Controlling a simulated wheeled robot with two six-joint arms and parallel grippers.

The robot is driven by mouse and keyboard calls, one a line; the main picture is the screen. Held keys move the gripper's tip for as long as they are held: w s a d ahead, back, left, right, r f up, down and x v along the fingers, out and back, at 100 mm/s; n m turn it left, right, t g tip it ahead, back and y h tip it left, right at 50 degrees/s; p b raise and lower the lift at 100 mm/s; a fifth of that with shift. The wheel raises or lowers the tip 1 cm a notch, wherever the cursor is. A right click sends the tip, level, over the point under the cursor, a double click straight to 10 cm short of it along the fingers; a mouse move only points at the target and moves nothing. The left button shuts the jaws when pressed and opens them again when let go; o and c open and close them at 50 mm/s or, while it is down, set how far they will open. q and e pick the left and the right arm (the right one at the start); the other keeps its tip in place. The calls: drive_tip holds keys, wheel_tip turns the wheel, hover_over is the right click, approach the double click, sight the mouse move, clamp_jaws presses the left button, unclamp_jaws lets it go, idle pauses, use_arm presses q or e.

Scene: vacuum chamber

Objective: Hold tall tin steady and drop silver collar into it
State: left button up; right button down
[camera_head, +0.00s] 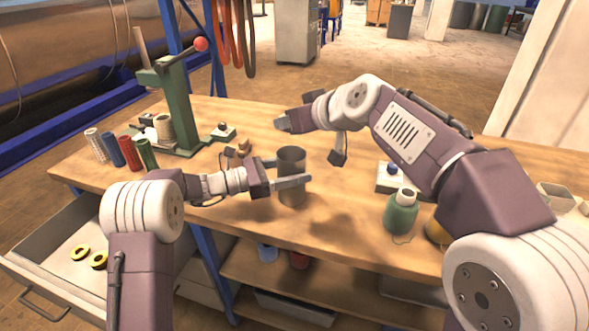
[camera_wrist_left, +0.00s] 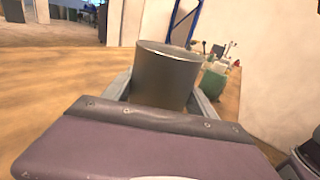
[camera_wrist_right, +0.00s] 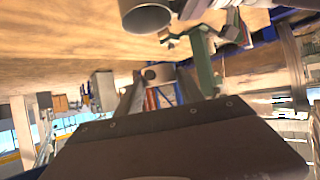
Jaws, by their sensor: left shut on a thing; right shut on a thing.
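The tall tin (camera_head: 291,190) is a dark grey metal cylinder standing upright near the table's front edge. My left gripper (camera_head: 290,171) is shut on it, a finger on each side. The tin (camera_wrist_left: 166,78) also stands between those fingers in the left wrist view. The silver collar (camera_wrist_right: 158,73) is a short hollow ring between the fingertips of my right gripper (camera_wrist_right: 158,82), which is shut on it. The tin's open mouth (camera_wrist_right: 146,18) shows at the top of the right wrist view, apart from the collar. In the head view I cannot make out the collar.
A green press (camera_head: 176,110) with a red knob and several coloured spools (camera_head: 115,150) stand at the table's left. A green bottle (camera_head: 401,214) and a small white box (camera_head: 389,179) stand to the right. An open drawer (camera_head: 45,265) juts out at lower left.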

wheel_tip(320, 180, down, 4)
drive_tip(key=shift+f, duration=0.2)
idle(0.4)
drive_tip(key=c, duration=0.7)
unclamp_jaws()
drive_tip(key=shift+o, duration=0.2)
drive_tip(key=v, duration=1.2)
